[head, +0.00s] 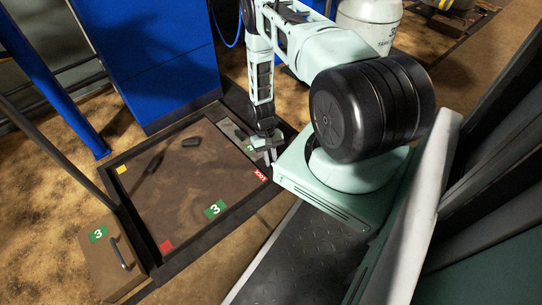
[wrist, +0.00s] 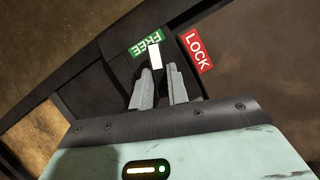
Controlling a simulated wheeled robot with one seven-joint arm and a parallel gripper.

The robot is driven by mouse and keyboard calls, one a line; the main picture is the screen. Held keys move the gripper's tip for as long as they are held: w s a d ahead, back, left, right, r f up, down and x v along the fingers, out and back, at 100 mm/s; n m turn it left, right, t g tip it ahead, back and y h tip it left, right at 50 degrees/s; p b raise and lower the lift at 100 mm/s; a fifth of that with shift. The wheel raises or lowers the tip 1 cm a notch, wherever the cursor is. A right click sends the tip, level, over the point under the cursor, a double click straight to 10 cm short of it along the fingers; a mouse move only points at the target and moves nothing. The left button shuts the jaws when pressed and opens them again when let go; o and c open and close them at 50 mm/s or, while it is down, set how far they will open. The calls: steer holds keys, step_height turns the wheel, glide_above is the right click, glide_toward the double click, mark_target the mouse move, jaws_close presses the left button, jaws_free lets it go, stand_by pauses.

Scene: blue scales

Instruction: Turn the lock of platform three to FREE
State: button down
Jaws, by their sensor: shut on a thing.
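Platform three (head: 185,195) is a brown, dark-framed plate in the floor with a green 3 label (head: 214,209). Its lock is at the right edge, by a red LOCK label (head: 261,175). In the wrist view, a green FREE label (wrist: 147,43) and the red LOCK label (wrist: 195,50) flank the lock's dark base. A white-marked lock lever (wrist: 154,56) points at the right end of the FREE label, away from LOCK. My gripper (wrist: 161,72) is shut on the lever, and its fingers hide the lower part. My gripper also shows in the head view (head: 268,157), pointing down.
A brown box with a handle and a 3 label (head: 110,256) stands left of the platform. A blue cabinet (head: 150,60) stands behind. The platform's middle is mostly clear.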

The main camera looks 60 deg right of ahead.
steer(key=shift+n+h+p, duration=0.6)
steer(key=shift+n, duration=1.4)
steer(key=c, duration=1.4)
jaws_free()
steer(key=shift+o, duration=0.2)
steer(key=p+v, duration=0.7)
steer(key=v, duration=1)
steer(key=shift+w+a, duration=0.2)
steer(key=shift+w, duration=0.2)
steer(key=shift+r, duration=0.1)
